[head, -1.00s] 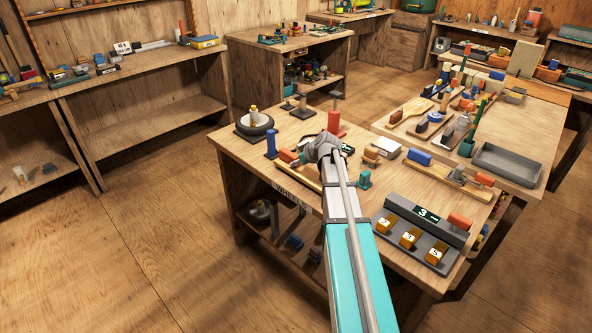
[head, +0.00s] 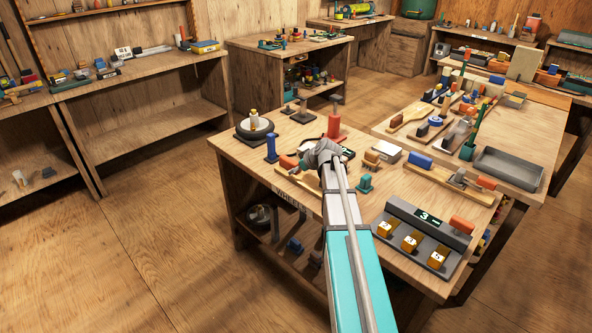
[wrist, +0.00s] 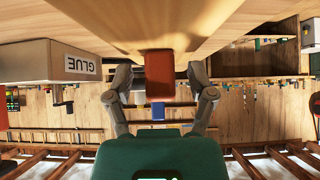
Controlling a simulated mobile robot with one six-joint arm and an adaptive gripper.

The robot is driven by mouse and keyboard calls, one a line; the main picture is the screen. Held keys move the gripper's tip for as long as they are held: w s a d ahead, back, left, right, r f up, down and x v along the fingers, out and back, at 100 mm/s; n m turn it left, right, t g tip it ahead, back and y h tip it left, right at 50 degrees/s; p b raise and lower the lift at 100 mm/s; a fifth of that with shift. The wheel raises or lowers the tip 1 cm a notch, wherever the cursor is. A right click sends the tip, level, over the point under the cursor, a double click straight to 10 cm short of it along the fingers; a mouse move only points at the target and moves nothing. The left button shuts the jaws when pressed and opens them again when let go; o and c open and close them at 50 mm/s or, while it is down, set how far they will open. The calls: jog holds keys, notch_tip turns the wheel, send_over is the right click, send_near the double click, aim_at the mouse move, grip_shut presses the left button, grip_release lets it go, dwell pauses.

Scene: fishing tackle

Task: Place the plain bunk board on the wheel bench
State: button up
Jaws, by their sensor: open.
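My gripper (wrist: 160,80) is open in the wrist view, its two fingers on either side of a red-brown block (wrist: 159,73). I cannot tell whether they touch it. A pale wooden surface (wrist: 155,22) spans the top of that view behind the block. In the head view, my arm's end hides the gripper over the wheel bench (head: 258,165). A pale board (head: 298,180) lies at the bench's front left edge beside an orange block. Another pale board (head: 470,192), with blue and orange blocks, lies at the right. I cannot tell which is the plain bunk board.
The bench also holds a round wheel-like item (head: 254,129), a blue post (head: 271,147), a red post (head: 334,124) and a grey numbered rack (head: 418,243). A grey tray (head: 508,169) lies at the right.

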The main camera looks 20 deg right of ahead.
aim_at(312, 182)
jog(key=shift+r, duration=0.1)
jog(key=p+v, duration=0.7)
jog(key=v, duration=0.3)
jog(key=shift+p+v, duration=0.8)
jog(key=shift+v, duration=0.2)
jog(key=shift+d, duration=0.1)
jog(key=s+a+f+m+g+h, duration=0.1)
jog(key=s+a+f+g, duration=0.1)
jog(key=s+a, duration=0.4)
jog(key=s+a+f+m+g+h, duration=0.1)
jog(key=s+a+g, duration=0.2)
jog(key=a, duration=0.8)
jog(key=s+a+f+m+g+h, duration=0.1)
jog(key=s+a+f+m+g, duration=0.1)
jog(key=s+a, duration=0.6)
jog(key=shift+s+a+f+g, duration=0.3)
jog(key=shift+s+a+g, duration=0.1)
jog(key=shift+a+g, duration=0.35)
